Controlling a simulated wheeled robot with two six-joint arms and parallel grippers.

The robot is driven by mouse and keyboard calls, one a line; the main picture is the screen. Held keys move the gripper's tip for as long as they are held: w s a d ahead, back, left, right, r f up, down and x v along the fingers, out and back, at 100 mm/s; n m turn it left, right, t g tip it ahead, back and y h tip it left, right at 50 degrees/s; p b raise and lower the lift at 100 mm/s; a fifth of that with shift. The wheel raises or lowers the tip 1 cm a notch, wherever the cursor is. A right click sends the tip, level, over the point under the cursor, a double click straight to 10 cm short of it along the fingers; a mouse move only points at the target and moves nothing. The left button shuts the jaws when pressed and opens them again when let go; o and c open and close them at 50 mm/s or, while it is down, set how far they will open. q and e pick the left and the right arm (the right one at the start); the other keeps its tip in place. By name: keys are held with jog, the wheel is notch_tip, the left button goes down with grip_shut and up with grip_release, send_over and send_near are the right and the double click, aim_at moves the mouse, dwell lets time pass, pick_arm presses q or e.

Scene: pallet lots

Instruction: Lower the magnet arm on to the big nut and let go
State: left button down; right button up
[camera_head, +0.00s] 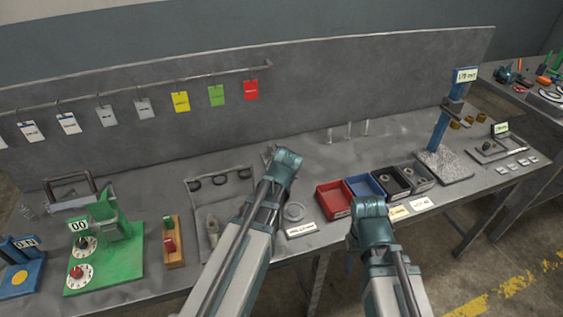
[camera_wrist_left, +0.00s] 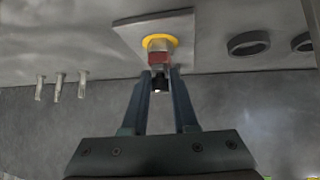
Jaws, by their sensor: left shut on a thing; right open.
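In the left wrist view my left gripper (camera_wrist_left: 160,82) is shut on a small black end piece. A red block (camera_wrist_left: 160,58) is just beyond the fingertips, in line with a round yellow piece (camera_wrist_left: 160,41) on a square grey plate (camera_wrist_left: 183,27). I take the held piece for part of the magnet arm, but its full shape is hidden. I cannot pick out the big nut for sure, nor tell whether the parts touch. In the head view my left wrist covers this spot. My right gripper (camera_head: 370,211) is open near the trays, its fingertips mostly hidden.
A red tray (camera_head: 333,211), a blue tray and dark trays stand beside my right wrist. Dark rings (camera_wrist_left: 248,43) and upright pegs (camera_wrist_left: 60,87) flank the plate. A green device (camera_head: 130,250) stands at the left. The back panel (camera_head: 300,90) closes off the bench.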

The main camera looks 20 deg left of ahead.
pick_arm(q)
jog(key=c, duration=0.7)
grip_release()
jog(key=shift+s+d+f, duration=0.1)
jog(key=shift+s+d, duration=0.1)
pick_arm(e)
jog(key=shift+d, duration=0.1)
pick_arm(q)
jog(key=shift+w+a+f, duration=0.1)
jog(key=shift+a, duration=0.05)
pick_arm(e)
jog(key=shift+f, duration=0.1)
